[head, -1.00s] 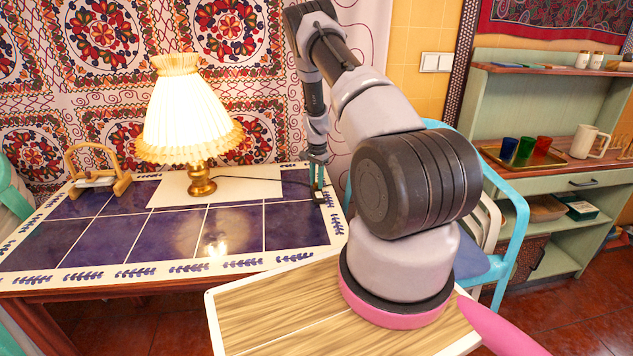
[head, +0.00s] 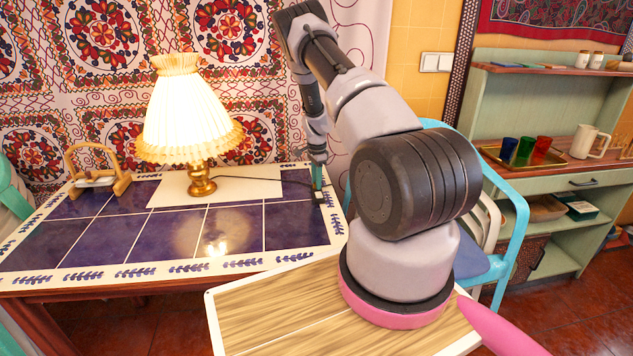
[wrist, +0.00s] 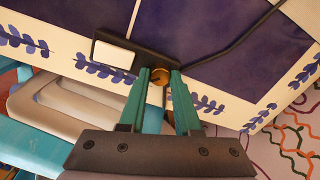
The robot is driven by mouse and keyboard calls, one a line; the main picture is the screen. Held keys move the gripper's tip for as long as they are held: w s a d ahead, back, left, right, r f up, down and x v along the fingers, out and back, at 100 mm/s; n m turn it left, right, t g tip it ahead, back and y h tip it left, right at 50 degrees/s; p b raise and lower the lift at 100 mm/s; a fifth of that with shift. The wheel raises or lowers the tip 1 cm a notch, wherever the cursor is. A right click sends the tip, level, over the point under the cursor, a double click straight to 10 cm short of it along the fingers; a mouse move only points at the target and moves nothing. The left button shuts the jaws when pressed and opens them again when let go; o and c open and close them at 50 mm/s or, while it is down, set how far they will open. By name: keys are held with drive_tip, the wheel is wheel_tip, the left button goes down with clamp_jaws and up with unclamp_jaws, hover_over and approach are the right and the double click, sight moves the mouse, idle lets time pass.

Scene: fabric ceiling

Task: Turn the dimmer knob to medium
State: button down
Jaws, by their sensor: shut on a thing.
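The dimmer knob (wrist: 159,78) is a small brass-coloured round on a dark dimmer box (wrist: 143,62) at the table edge, seen in the wrist view. A white rectangular part (wrist: 114,54) sits on the same box, left of the knob. My gripper (wrist: 160,77) has its two teal fingers shut on the knob, one on each side. In the head view my gripper (head: 318,187) points down at the table's right end, and the knob is too small to make out. The lamp (head: 189,118) stands lit on the table, with a pleated cream shade.
The tiled table (head: 110,273) carries a small wooden stand (head: 98,172) at the left. A dark cord (wrist: 240,40) runs from the dimmer box across the table. A blue chair (head: 515,235) stands right of the table, near my arm. A green shelf unit (head: 575,210) is further right.

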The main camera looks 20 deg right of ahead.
drive_tip(key=c, duration=0.9)
unclamp_jaws()
wheel_tip(320, 180, up, 11)
drive_tip(key=shift+s, duration=0.1)
